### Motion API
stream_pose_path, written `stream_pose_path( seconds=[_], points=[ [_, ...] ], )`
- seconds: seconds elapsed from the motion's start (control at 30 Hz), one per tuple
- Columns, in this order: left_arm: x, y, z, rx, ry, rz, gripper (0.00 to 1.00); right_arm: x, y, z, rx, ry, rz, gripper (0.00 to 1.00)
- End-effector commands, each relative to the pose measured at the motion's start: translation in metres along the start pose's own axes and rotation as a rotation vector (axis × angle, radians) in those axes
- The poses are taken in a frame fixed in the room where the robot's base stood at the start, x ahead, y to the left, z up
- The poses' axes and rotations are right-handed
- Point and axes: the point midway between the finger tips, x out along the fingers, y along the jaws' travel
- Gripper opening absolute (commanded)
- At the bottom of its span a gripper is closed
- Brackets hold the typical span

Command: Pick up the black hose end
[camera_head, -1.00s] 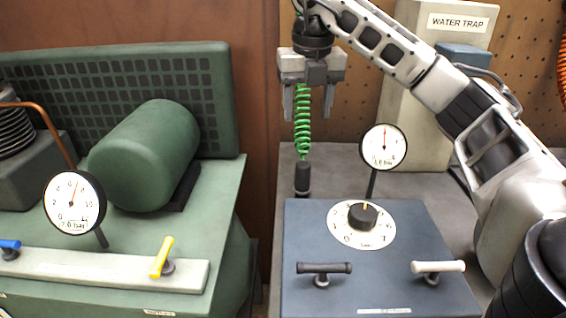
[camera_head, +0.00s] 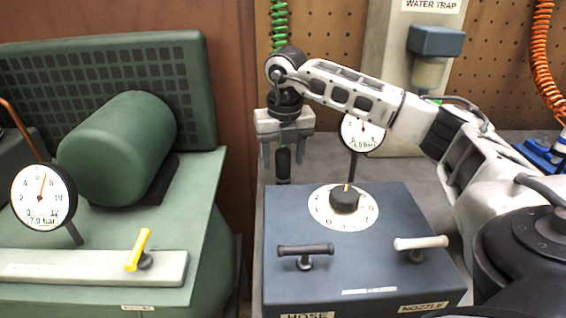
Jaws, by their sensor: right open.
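The black hose end (camera_head: 283,166) hangs upright at the end of the green coiled hose (camera_head: 279,22), behind the blue-grey control box. My right gripper (camera_head: 285,158) points down with its two fingers apart. In the picture the hose end shows between and slightly below the fingers. I cannot tell whether the fingers are around it or in front of it. The gripper body hides the lower coil. My left gripper is not in view.
The blue-grey box (camera_head: 403,206) carries a dial (camera_head: 344,200), a black handle (camera_head: 305,250), a white handle (camera_head: 421,243) and a gauge (camera_head: 362,131). A green compressor (camera_head: 117,148) stands left. A water trap (camera_head: 435,41) and an orange coil (camera_head: 545,60) are at the right.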

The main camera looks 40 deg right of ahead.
Motion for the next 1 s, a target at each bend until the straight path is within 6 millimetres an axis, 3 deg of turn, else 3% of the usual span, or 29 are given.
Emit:
stream_pose_path(
  seconds=[0.1, 0.33, 0.5, 0.53, 0.83, 1.0],
  points=[
    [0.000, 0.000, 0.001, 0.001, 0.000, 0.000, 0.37, 0.009, -0.001, 0.000, 0.001, 0.000, -0.001, 0.56],
    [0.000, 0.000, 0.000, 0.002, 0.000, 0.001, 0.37, 0.010, -0.001, 0.000, 0.001, -0.001, 0.000, 0.56],
    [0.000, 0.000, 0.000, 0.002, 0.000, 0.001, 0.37, 0.009, -0.001, 0.000, 0.001, -0.001, 0.000, 0.09],
    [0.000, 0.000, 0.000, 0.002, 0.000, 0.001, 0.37, 0.009, -0.001, 0.000, 0.001, -0.001, 0.000, 0.04],
    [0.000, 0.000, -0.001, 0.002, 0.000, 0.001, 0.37, 0.007, -0.001, 0.001, 0.001, -0.002, 0.000, 0.04],
    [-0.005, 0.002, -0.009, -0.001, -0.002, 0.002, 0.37, -0.004, 0.000, 0.002, 0.001, -0.002, 0.001, 0.04]
  ],
)
